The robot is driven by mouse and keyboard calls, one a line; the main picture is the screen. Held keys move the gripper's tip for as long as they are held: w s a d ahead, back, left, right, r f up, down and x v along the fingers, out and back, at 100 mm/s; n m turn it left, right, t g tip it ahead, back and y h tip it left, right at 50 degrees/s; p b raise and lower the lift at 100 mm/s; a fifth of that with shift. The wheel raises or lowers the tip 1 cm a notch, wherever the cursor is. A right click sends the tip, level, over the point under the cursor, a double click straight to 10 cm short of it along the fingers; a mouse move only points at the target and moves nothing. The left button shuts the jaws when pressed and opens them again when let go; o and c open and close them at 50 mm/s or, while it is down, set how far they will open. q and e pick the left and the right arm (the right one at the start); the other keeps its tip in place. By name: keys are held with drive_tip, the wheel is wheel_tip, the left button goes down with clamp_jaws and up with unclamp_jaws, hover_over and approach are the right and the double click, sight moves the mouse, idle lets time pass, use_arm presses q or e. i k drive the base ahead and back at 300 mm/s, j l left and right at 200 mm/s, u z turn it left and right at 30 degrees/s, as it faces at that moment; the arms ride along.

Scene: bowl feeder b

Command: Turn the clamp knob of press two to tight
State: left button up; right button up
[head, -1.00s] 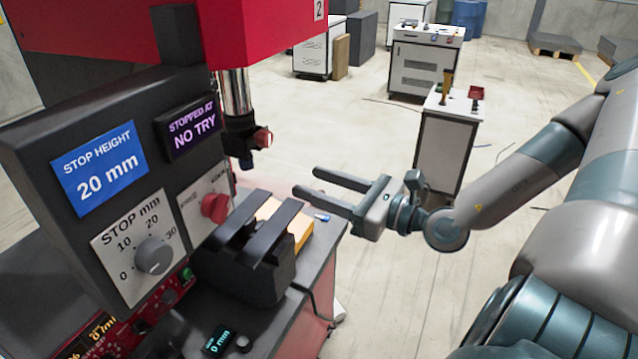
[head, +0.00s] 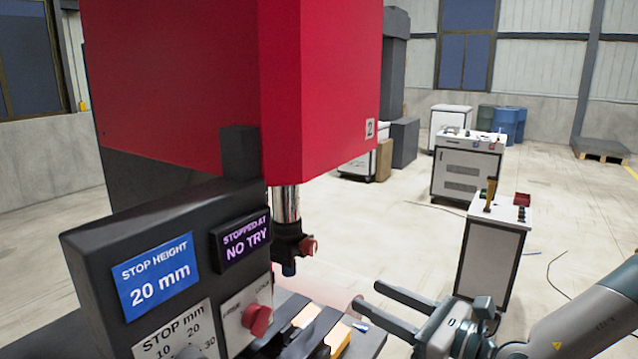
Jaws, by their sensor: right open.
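Press two (head: 320,80) is a red machine with a "2" plate. Under its head a steel ram ends in a black tool holder (head: 286,240) with a small red knob (head: 309,246) on its right side. I take this to be the clamp knob; its setting cannot be read. Another red knob (head: 257,319) sits on the front panel between partly legible labels. My right gripper (head: 366,296) is open and empty, its two fingers pointing left, below and to the right of the tool-holder knob and apart from it. My left gripper is not in view.
The press table's dark fixture (head: 325,318) lies below the ram. The display reads "NO TRY" (head: 246,245); a blue label (head: 155,277) reads 20 mm. A white cabinet (head: 487,262) stands behind my right gripper. Open floor lies between the press and the cabinets.

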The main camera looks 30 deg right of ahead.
sight(308, 246)
drive_tip(key=z, duration=0.8)
